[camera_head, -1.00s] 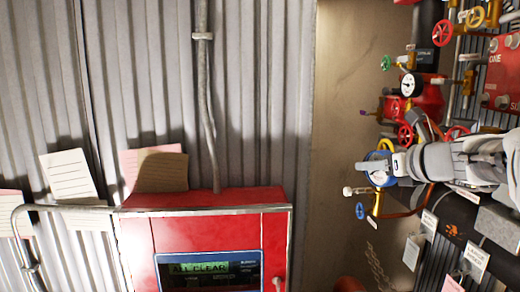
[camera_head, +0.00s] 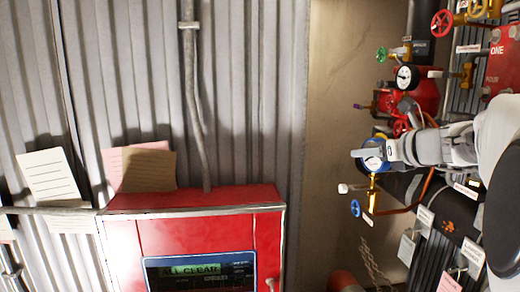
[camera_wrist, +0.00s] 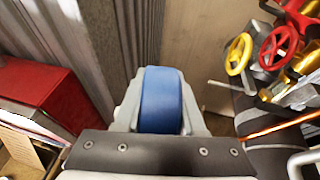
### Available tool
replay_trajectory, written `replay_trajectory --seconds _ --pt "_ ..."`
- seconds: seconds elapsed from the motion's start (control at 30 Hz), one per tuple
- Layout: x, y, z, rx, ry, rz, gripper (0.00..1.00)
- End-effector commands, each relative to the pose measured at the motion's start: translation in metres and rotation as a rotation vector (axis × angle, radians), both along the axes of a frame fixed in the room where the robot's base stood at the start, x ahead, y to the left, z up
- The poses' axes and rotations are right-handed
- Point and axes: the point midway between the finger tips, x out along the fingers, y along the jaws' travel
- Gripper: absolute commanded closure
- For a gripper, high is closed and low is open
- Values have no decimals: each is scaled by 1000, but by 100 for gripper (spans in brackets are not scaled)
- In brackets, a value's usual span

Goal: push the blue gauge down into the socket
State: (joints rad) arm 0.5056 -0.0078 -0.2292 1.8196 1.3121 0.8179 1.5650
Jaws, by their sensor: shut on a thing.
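My gripper (camera_head: 371,155) is shut on the blue gauge (camera_head: 374,167) at the right of the head view. A pale finger crosses its face, hiding much of it. In the wrist view the blue gauge (camera_wrist: 161,100) shows as a broad blue rim between my grey fingers (camera_wrist: 160,112). In the head view a brass fitting (camera_head: 373,197) stands just below the gauge, roughly in line with it. It looks like the socket. I cannot tell whether the gauge's lower end is inside it or only above it.
A white-faced gauge (camera_head: 404,77) and red pipework (camera_head: 428,97) stand above my gripper. A green handwheel (camera_head: 381,55) and a blue handwheel (camera_head: 355,208) are close by. A red cabinet (camera_head: 190,232) stands at the left. Bare wall (camera_head: 340,100) lies between them.

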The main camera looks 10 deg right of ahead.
Motion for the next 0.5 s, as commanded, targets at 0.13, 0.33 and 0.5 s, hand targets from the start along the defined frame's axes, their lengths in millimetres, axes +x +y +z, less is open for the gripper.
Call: replay_trajectory --seconds 0.13,0.33,0.5 --pt "8 -10 0 0 1 0 100" --pt "17 -21 -1 0 1 -1 100" --pt "19 -24 -6 1 -1 0 100"
